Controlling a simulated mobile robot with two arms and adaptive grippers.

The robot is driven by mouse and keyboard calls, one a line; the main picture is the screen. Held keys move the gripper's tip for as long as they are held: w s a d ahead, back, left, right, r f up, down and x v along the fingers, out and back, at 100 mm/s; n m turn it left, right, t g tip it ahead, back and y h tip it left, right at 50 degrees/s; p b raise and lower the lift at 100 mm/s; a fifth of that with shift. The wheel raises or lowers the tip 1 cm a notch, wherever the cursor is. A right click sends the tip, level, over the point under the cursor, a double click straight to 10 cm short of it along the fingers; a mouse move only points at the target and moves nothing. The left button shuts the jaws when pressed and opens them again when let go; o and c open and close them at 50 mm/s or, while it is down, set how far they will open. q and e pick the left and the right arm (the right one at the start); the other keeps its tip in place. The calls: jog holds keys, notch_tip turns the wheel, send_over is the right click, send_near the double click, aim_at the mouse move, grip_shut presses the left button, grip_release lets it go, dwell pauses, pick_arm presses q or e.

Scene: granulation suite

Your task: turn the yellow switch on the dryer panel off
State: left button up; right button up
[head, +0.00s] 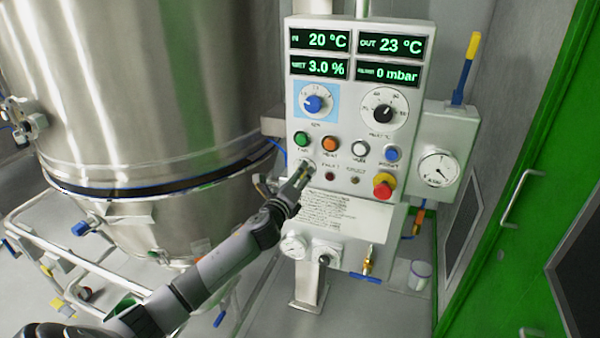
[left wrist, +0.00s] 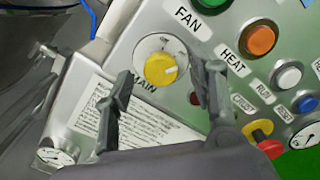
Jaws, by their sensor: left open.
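The dryer panel (head: 413,112) stands upright in the head view, with green displays, dials and buttons. The yellow switch (left wrist: 160,69) is a round knob on a white plate above the word MAIN in the left wrist view. My left gripper (head: 300,178) reaches the panel's lower left and largely hides the switch in the head view. In the left wrist view its open fingers (left wrist: 160,76) stand on either side of the knob, with gaps between. Whether the fingertips touch the panel cannot be told.
The green FAN button (head: 302,139) and orange HEAT button (head: 330,143) sit close above the switch. A red emergency knob (head: 383,185) is to the right. A large steel vessel (head: 150,80) stands left, and a green door frame (head: 530,130) right.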

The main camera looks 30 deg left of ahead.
pick_arm(q)
jog(key=shift+x, duration=0.85)
jog(key=shift+c, duration=0.3)
jog(key=c, duration=1.1)
